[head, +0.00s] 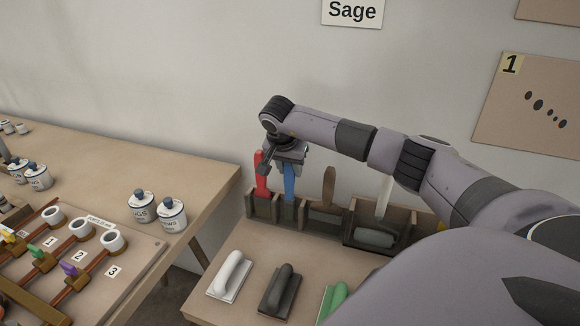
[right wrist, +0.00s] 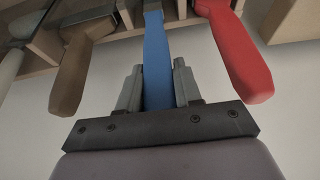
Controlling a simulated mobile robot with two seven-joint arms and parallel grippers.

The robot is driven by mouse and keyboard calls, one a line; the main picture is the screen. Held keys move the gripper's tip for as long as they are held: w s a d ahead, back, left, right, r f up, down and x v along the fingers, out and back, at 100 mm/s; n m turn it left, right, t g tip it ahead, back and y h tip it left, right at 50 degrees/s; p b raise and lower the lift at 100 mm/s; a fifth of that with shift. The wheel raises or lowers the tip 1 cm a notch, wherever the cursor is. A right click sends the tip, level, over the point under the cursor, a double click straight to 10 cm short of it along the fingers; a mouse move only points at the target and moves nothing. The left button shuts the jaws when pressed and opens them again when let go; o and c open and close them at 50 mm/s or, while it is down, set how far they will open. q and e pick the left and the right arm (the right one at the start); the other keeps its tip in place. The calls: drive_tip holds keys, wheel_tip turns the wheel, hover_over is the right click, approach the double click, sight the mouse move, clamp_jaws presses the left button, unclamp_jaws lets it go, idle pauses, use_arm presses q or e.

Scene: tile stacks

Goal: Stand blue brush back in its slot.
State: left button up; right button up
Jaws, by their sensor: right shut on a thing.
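The blue brush (head: 289,184) is upright, its lower end within the second slot from the left of the wooden rack (head: 262,208). I cannot tell whether it rests on the slot floor. My right gripper (head: 288,158) is above the rack, shut on the top of the blue handle. In the right wrist view, the fingers (right wrist: 157,80) sit on either side of the blue brush (right wrist: 157,50), which runs toward the rack between its red and brown neighbours. My left gripper is not in view.
A red-handled tool (head: 262,176) stands close left of the blue brush. A brown-handled one (head: 329,186) and a cream one (head: 384,196) stand to the right. Several floats, including a white one (head: 230,274), lie in front. Jars (head: 173,216) stand on the left table.

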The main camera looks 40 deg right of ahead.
drive_tip(key=shift+f+b, duration=0.35)
drive_tip(key=shift+f, duration=0.45)
drive_tip(key=o, duration=1.1)
drive_tip(key=shift+o, duration=0.2)
drive_tip(key=shift+r, duration=0.15)
drive_tip(key=v, duration=0.7)
drive_tip(key=shift+s, duration=0.1)
